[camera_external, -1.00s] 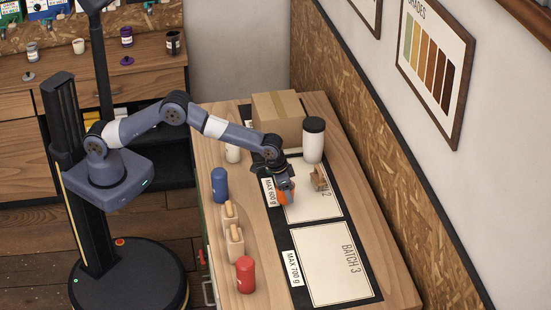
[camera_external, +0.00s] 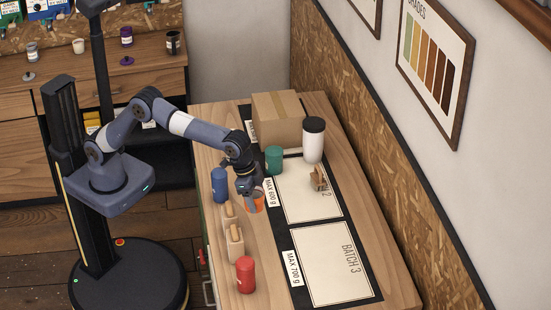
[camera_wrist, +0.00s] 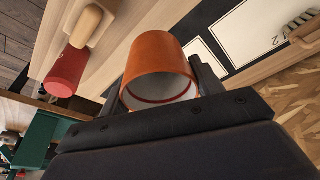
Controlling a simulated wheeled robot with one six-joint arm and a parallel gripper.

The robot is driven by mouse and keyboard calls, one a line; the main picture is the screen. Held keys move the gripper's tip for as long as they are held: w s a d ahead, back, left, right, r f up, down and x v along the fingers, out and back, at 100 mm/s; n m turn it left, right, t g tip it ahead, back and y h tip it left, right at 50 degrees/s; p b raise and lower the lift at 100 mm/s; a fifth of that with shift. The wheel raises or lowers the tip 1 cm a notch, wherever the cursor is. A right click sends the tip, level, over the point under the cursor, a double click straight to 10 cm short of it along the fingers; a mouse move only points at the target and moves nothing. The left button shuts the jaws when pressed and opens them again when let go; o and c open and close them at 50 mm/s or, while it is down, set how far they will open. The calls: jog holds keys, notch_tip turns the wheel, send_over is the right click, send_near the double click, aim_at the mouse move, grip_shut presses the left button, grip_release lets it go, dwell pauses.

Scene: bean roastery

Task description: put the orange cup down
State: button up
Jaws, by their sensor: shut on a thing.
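The orange cup (camera_external: 257,205) is in my gripper (camera_external: 251,192), over the wooden table left of the BATCH 2 sheet (camera_external: 300,202). In the wrist view the orange cup (camera_wrist: 158,60) lies between the two dark fingers, its white inside and rim toward the camera. My gripper (camera_wrist: 160,92) is shut on it. The arm partly hides the cup in the external view. I cannot tell whether its base touches the table.
A green cup (camera_external: 273,160), a white tumbler (camera_external: 313,143) and a cardboard box (camera_external: 277,120) stand behind. The BATCH 3 sheet (camera_external: 330,265) is clear.

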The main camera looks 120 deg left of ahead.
jog(key=s+d+r+m, duration=0.2)
jog(key=s+d, duration=0.2)
jog(key=d, duration=0.3)
jog(key=s+d+r+m, duration=0.1)
jog(key=s+d+m, duration=0.1)
jog(key=s+d, duration=0.35)
jog(key=s+a+f, duration=0.2)
jog(key=s+f, duration=0.4)
jog(key=f, duration=0.4)
jog(key=s+a+f+p, duration=0.1)
jog(key=s+a+f, duration=0.1)
jog(key=s+f, duration=0.5)
notch_tip(320, 180, down, 5)
jog(key=shift+s+a+r+n+h+p, duration=0.2)
jog(key=shift+a+n+h+p, duration=0.1)
jog(key=shift+h, duration=0.1)
jog(key=shift+w, duration=0.1)
